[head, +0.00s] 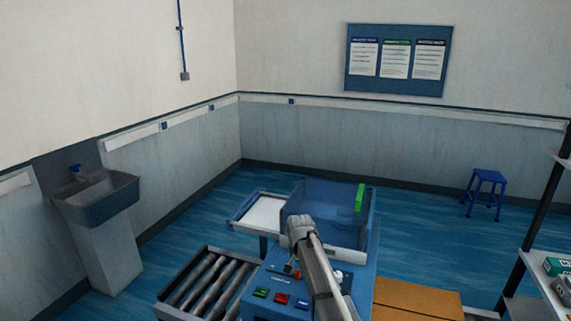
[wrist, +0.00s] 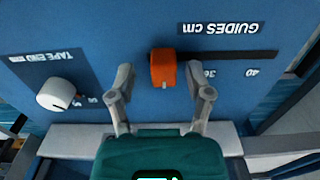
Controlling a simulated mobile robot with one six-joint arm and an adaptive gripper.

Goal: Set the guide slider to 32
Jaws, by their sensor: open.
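The guide slider's orange knob (wrist: 163,68) stands on a blue panel (wrist: 255,105) in the wrist view, at the left part of a dark horizontal slot (wrist: 245,58). The label "GUIDES cm" (wrist: 221,28) appears upside down above it. Scale marks include 40 (wrist: 252,72) at the right and what looks like 36, partly covered by my right finger. My gripper (wrist: 160,75) is open, with one finger on each side of the knob and a visible gap on both sides. Marks behind the knob and fingers are hidden. The knob's exact reading cannot be told.
A white knob (wrist: 56,94) labelled "TAPE END" sits left of my gripper. In the head view, green, red and blue buttons (head: 281,299) are on the machine's front. A roller conveyor (head: 205,285) lies left and a cardboard box (head: 418,299) right.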

